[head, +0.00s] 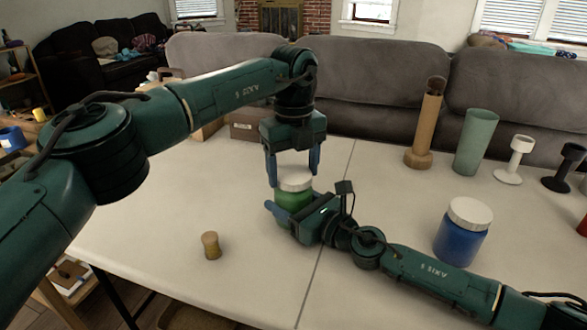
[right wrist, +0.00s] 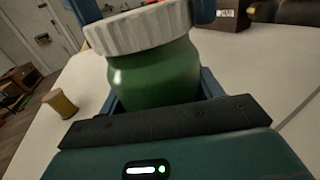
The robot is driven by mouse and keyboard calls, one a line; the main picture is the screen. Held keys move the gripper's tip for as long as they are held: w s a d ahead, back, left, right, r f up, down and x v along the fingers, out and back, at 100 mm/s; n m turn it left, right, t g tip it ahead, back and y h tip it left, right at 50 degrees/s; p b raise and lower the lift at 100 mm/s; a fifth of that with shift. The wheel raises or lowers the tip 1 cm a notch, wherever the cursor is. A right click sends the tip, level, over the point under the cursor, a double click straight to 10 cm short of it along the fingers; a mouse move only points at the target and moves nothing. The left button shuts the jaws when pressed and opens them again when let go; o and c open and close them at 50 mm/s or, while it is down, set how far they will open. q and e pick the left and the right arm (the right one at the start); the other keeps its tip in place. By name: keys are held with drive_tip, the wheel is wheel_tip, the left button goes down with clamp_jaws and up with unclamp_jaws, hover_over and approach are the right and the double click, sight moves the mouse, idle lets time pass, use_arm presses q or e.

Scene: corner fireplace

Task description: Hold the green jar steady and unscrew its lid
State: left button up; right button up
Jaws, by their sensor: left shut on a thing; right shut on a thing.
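The green jar (head: 296,197) stands on the white table with its ribbed white lid (head: 295,178) on top. In the right wrist view the jar (right wrist: 155,75) fills the middle, its lid (right wrist: 140,28) above it. My right gripper (head: 290,207) is shut around the jar's body from the right and front. My left gripper (head: 292,172) points down from above and is shut on the lid, one finger on each side. Its blue fingertips show beside the lid in the right wrist view. I cannot tell whether the lid has turned.
A blue jar with a white lid (head: 463,230) stands to the right, near my right forearm. A small tan spool (head: 211,245) stands at the front left. A brown cylinder (head: 427,125), a green cup (head: 475,142) and a white stand (head: 515,160) are at the back right. A cardboard box (head: 243,126) is behind.

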sight(293, 174)
use_arm(q)
drive_tip(key=shift+r, duration=0.9)
drive_tip(key=shift+r, duration=2)
use_arm(e)
drive_tip(key=o, duration=2)
